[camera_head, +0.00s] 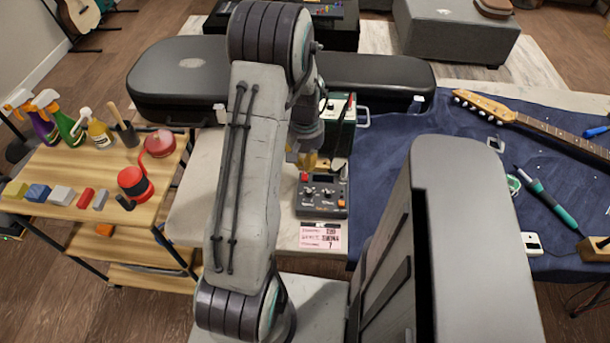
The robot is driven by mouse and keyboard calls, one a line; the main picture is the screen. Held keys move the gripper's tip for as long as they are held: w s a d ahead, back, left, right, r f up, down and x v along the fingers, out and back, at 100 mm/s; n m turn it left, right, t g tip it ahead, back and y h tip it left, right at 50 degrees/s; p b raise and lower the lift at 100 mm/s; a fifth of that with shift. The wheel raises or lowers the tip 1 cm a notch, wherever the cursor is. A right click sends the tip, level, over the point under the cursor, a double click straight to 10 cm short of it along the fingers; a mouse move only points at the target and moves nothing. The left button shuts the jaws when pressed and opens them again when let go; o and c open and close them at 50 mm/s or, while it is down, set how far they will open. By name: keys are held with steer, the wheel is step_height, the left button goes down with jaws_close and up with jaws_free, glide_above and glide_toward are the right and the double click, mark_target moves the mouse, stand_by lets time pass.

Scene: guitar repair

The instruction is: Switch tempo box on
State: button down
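A dark grey box with knobs and a red button (322,196) sits on the light work surface, just right of my arm. It looks like the tempo box; its lettering is too small to read, and I cannot tell whether it is on. A dark green box with a pale top (342,132) stands behind it, partly hidden by my arm. My gripper (306,160), with yellowish fingertips, points down at the far left edge of the grey box, near the red button. I cannot tell whether it touches the box. The finger gap is too small to judge.
A pink printed card (320,236) lies in front of the grey box. A black guitar case (375,78) lies behind. A blue cloth (395,150) with a guitar neck (545,122) and tools is at right. A wooden shelf (60,165) with spray bottles stands left.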

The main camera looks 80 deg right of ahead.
mark_target(305, 174)
steer(key=shift+f+b, duration=1.65)
steer(key=shift+f, duration=0.2)
stand_by(1.2)
steer(key=shift+r, duration=0.2)
steer(key=shift+r+p, duration=2.5)
steer(key=shift+r, duration=0.9)
